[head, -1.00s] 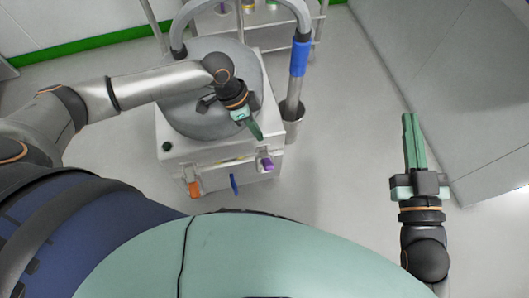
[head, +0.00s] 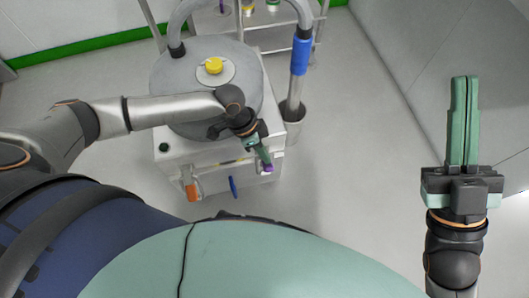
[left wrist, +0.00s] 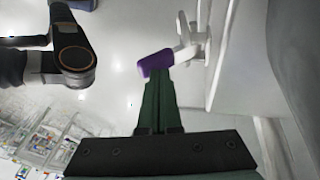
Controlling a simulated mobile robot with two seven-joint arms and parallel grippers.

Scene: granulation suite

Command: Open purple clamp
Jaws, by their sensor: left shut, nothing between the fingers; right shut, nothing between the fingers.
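The purple clamp (head: 268,168) is on the front side of the white machine, near its right corner. In the left wrist view its purple handle (left wrist: 156,63) sticks out from a white bracket just beyond my fingertips. My left gripper (head: 267,161) is shut and empty, its green fingertips right at the clamp in the head view and partly covering it. I cannot tell whether they touch it. My right gripper (head: 464,82) is shut and empty, out over the floor at the right, well away from the machine.
The white machine (head: 217,165) carries a round grey lid (head: 180,98) with a yellow knob (head: 214,66). An orange clamp (head: 193,192) and a blue clamp (head: 233,187) are on its front. A hose with a blue sleeve (head: 301,56) stands right. Floor between machine and right gripper is clear.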

